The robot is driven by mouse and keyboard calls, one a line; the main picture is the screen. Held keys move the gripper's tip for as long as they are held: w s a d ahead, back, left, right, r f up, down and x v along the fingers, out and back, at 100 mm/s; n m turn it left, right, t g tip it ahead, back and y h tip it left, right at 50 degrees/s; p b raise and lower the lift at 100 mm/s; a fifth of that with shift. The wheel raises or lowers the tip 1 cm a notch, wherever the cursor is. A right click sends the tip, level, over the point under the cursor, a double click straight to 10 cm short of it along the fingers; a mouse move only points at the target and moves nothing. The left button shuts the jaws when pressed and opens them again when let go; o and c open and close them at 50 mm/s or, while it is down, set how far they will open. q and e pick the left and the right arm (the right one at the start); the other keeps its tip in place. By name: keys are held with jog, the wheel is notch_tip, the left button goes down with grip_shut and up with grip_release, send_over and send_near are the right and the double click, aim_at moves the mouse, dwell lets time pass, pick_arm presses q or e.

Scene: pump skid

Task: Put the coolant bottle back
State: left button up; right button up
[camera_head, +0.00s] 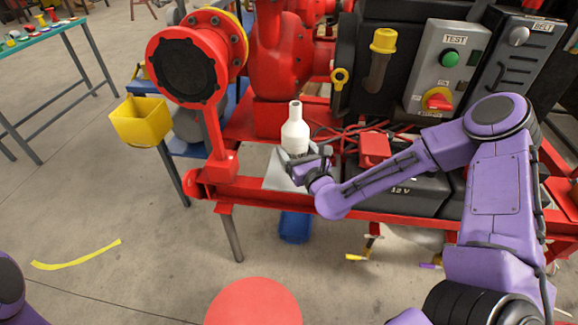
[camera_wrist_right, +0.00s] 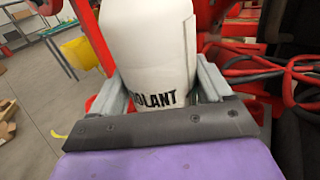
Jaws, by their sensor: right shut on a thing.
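The white coolant bottle (camera_head: 295,132) stands upright in the head view, at the front of the red pump skid, over a pale grey plate (camera_head: 277,174). My right gripper (camera_head: 302,158) is shut on the bottle's lower body. In the right wrist view the bottle (camera_wrist_right: 150,50) fills the space between the two fingers, with part of the word COOLANT showing. I cannot tell whether its base touches the plate, since the gripper hides it. My left gripper is not in view; only a bit of my left arm shows at the lower left edge.
A yellow bin (camera_head: 141,121) hangs left of the red flanged pipe (camera_head: 188,66). Red and black cables (camera_head: 365,135) and a 12 V battery (camera_head: 400,192) lie right of the bottle. A control box (camera_head: 446,68) stands behind. A blue object (camera_head: 294,227) is below the skid.

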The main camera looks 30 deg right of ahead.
jog(key=w+f, duration=0.1)
jog(key=f, duration=0.1)
jog(key=w+f, duration=0.2)
jog(key=shift+w+f, duration=0.15)
jog(key=shift+w, duration=0.15)
notch_tip(320, 180, down, 3)
jog(key=shift+w+f, duration=0.1)
